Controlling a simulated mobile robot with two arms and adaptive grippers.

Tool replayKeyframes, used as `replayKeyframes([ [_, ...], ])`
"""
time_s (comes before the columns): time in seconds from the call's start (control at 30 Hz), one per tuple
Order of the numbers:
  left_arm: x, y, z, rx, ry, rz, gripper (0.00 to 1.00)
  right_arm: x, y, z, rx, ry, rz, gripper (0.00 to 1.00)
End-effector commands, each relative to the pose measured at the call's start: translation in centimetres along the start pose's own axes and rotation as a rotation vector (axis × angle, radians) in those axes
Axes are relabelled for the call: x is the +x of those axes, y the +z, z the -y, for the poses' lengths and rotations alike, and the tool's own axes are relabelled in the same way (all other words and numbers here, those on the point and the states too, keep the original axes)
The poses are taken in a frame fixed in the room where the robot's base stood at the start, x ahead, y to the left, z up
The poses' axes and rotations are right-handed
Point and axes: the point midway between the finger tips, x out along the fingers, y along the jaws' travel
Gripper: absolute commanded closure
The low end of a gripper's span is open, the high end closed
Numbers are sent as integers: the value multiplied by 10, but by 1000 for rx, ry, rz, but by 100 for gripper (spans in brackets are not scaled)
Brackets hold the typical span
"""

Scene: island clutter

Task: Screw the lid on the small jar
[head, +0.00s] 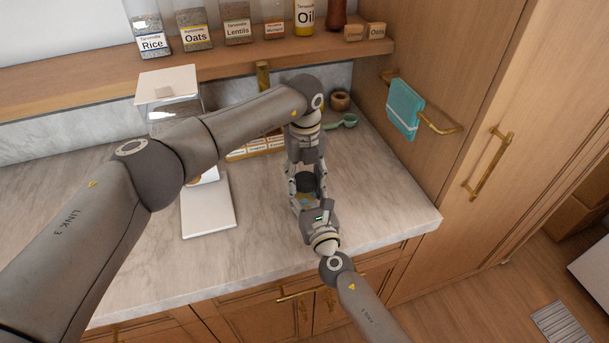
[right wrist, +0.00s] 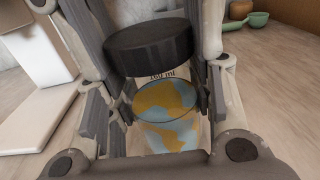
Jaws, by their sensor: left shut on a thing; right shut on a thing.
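The small jar (right wrist: 168,120) is clear, with orange and light blue contents, and stands upright on the counter in the right wrist view. My right gripper (head: 305,203) comes from the front and is shut on the jar. The black round lid (right wrist: 150,46) is above the jar with a visible gap over its rim, and looks slightly tilted. My left gripper (head: 307,182) comes down from above and is shut on the lid. In the head view the lid (head: 308,187) is a dark patch between the grippers, and the jar is mostly hidden.
A white-topped stand (head: 168,84) and a flat white slab (head: 208,212) are to the left. A green scoop (head: 345,121) and a small wooden bowl (head: 340,100) are behind right. A shelf (head: 270,52) holds labelled jars. The counter (head: 390,205) is clear at right.

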Motion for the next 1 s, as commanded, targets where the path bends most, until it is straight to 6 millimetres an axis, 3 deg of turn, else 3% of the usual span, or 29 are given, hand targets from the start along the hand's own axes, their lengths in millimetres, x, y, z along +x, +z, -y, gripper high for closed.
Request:
replayKeyframes([
  [0.57,12,2,-4,-5,7,2,65,0,3,-4,2,8,8,94],
  [0.6,12,2,-4,-5,7,3,49,0,3,-5,2,8,8,94],
  [0.67,12,2,-4,-5,7,3,43,0,3,-5,2,9,7,94],
  [1.0,11,2,-4,-6,6,3,43,0,3,-5,3,8,8,94],
])
